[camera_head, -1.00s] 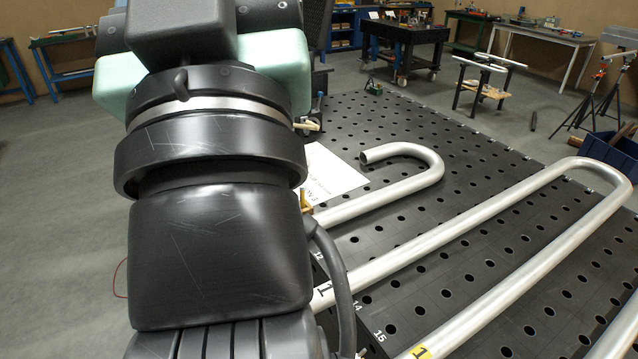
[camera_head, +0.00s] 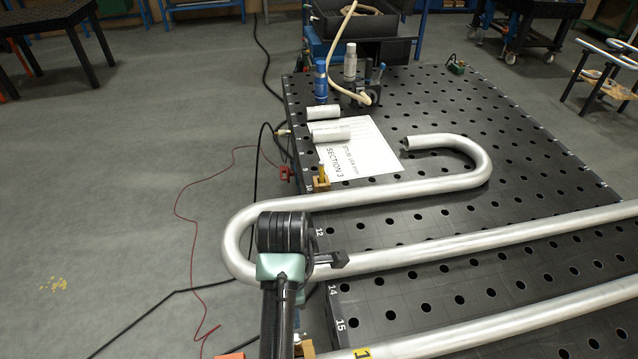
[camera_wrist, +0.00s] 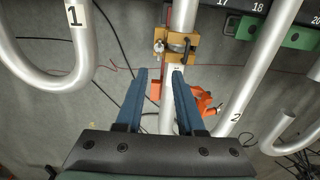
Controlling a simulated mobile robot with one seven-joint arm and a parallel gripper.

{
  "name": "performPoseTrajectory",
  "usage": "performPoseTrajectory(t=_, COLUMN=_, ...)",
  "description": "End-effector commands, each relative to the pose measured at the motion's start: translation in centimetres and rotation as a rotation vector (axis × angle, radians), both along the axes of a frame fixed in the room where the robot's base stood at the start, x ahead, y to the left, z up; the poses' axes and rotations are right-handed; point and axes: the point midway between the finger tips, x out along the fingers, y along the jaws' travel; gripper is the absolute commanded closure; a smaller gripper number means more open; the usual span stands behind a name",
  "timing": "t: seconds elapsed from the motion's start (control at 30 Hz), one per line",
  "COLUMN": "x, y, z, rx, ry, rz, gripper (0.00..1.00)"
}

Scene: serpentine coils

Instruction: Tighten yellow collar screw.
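A yellow collar (camera_wrist: 180,46) sits around a silver tube at the top of the wrist view. A small screw with a pale metal head (camera_wrist: 159,46) shows at its left side. My gripper (camera_wrist: 159,72) has two blue fingers, apart and with nothing gripped. Its tips are below the collar in the picture, and the tube runs behind them. I cannot tell how far the tips are from it. In the head view my arm hides the fingers. A small yellow fitting (camera_head: 322,178) stands at the table's left edge there; I cannot tell whether it is the same collar.
An orange clamp (camera_wrist: 203,100) lies right of the fingers. Bent silver tubes (camera_head: 395,188) cross the perforated black table (camera_head: 515,190). A paper sheet (camera_head: 372,150), a blue bottle (camera_head: 320,82) and a white bottle (camera_head: 350,62) are farther back. Cables cross the floor at left.

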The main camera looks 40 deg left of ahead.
Motion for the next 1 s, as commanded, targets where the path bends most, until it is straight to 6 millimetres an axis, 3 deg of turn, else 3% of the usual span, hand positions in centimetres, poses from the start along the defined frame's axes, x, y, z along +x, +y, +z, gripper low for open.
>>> performPoseTrajectory(t=0.53, x=0.0, y=-0.1, z=-10.0, rx=0.0, ry=-0.001, rz=-0.006, gripper=0.62)
performPoseTrajectory(t=0.73, x=0.1, y=-0.1, z=-11.8, rx=0.003, ry=-0.004, rz=-0.007, gripper=0.62)
performPoseTrajectory(t=1.0, x=0.1, y=0.0, z=-12.2, rx=0.004, ry=-0.006, rz=-0.008, gripper=0.62)
